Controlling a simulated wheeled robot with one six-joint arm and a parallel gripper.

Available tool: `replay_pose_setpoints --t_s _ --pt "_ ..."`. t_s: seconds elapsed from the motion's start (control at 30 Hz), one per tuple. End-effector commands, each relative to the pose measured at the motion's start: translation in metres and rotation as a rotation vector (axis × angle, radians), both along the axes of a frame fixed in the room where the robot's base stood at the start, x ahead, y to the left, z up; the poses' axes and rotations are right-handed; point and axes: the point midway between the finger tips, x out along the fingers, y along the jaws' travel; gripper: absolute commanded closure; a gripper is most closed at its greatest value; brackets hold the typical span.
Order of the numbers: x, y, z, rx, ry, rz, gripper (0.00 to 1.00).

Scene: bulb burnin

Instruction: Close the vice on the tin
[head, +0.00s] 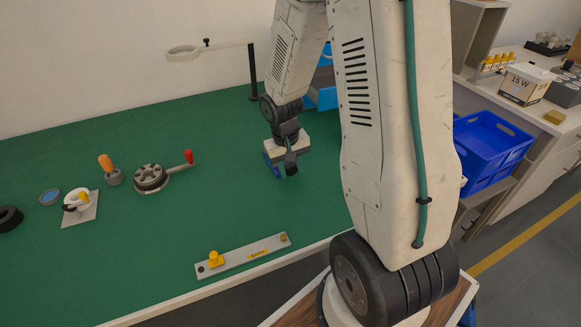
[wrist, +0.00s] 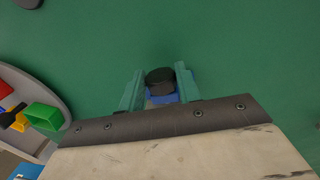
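A blue piece (head: 272,164), which looks like part of the vice, lies on the green bench beneath my wrist; most of it is hidden by my arm. In the wrist view a dark round knob (wrist: 160,79) stands over a blue part (wrist: 161,98). My gripper (wrist: 160,88) has its two teal fingers apart, one on each side of the knob. A small gap shows at the left finger; I cannot tell whether the right finger touches. I cannot make out the tin or the jaws between my wrist and the bench.
A grey plate with a yellow knob (head: 243,254) lies at the bench's front edge. A round fixture with a red-tipped handle (head: 151,178) and an orange-handled tool (head: 107,166) stand left. A lamp stand (head: 253,72) is behind. A blue crate (head: 490,150) sits right. Open green bench surrounds my wrist.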

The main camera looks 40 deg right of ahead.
Motion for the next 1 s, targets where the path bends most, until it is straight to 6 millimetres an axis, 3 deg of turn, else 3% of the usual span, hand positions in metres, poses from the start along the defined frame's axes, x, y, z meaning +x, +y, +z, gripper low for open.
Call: replay_pose_setpoints --t_s 0.47,1.0 --pt "-0.001 -0.003 0.0 0.121 -0.035 -0.007 0.89" --pt "-0.002 -0.01 -0.001 0.537 -0.156 -0.006 0.89"
